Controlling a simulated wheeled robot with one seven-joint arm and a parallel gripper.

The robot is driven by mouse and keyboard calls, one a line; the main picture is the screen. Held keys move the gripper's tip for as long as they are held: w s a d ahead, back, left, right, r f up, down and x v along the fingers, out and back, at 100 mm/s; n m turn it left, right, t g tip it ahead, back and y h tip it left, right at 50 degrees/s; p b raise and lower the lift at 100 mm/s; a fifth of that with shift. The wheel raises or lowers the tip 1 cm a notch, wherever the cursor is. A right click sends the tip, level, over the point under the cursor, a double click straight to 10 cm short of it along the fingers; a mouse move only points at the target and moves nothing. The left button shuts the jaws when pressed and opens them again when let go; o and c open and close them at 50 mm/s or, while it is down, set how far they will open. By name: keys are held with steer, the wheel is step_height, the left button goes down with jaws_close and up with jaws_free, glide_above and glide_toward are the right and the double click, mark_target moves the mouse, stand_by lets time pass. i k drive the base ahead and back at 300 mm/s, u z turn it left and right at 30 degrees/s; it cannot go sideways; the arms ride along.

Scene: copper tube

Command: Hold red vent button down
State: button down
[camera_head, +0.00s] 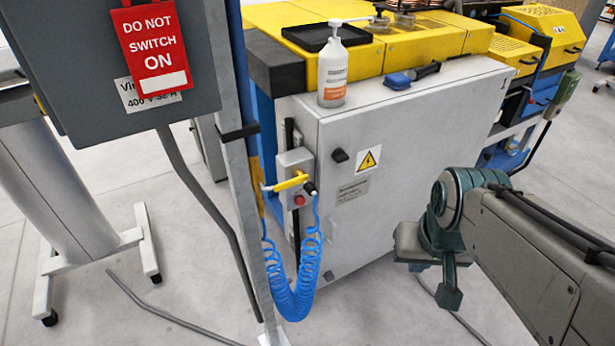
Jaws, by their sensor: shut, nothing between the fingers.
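The small red button (299,200) sits on the front of a grey control box (296,176), which is fixed to the side of a white cabinet (400,150). A yellow lever (290,182) and a black knob (310,188) are just above the button. My gripper (449,297) is at the lower right, in front of the cabinet and well to the right of the button. It is shut, points downward and touches nothing that I can see. The button is in plain view and nothing presses on it.
A coiled blue hose (295,290) hangs below the control box. A grey post (240,170) stands just left of it, with a red "do not switch on" tag (152,45) on a grey panel farther left. A white bottle (333,70) stands on the cabinet.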

mark_target(300, 201)
steer(key=u, duration=0.35)
steer(key=k, duration=0.9)
steer(key=u, duration=0.6)
steer(key=k, duration=0.45)
steer(key=z, duration=0.15)
steer(key=i, duration=0.75)
steer(key=u, duration=0.3)
